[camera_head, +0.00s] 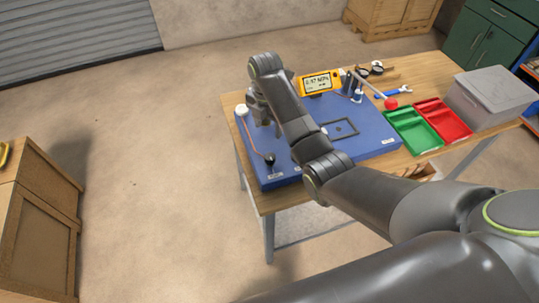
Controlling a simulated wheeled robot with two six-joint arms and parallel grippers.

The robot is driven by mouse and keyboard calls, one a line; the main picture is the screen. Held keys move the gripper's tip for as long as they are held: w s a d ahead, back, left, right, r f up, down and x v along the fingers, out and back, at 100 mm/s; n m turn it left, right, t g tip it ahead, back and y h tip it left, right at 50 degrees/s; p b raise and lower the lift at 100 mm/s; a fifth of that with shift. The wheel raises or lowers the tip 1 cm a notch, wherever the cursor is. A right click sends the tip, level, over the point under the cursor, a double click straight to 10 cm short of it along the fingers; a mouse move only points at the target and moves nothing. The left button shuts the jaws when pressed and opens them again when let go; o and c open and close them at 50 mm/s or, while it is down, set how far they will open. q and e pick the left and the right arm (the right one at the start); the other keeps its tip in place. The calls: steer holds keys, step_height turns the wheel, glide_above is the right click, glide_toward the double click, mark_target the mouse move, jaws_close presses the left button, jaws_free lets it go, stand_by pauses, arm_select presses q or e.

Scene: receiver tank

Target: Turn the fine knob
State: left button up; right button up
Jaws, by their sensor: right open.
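A blue panel (300,158) lies on the wooden table and carries several fittings. A white round knob (241,110) stands at its left edge. A dark knob (269,159) stands at its front left, joined to the white one by a copper-coloured pipe. The labels are too small to read, so I cannot tell which is the fine knob. My right gripper (266,122) is open and points down over the panel's left part, just right of the white knob. My right arm hides part of the panel. My left gripper is out of view.
A yellow meter (319,83) with a lit display stands behind the panel. A red-ended lever (391,103) and a blue wrench (394,92) are to its right. Green (414,131) and red (444,119) trays and a grey lidded box (490,95) fill the table's right side.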

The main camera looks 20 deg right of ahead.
mark_target(270, 156)
steer(key=f, duration=1.4)
steer(key=shift+s+d+p, duration=0.15)
steer(key=shift+s+p, duration=0.05)
steer(key=shift+p, duration=0.15)
steer(key=c, duration=1)
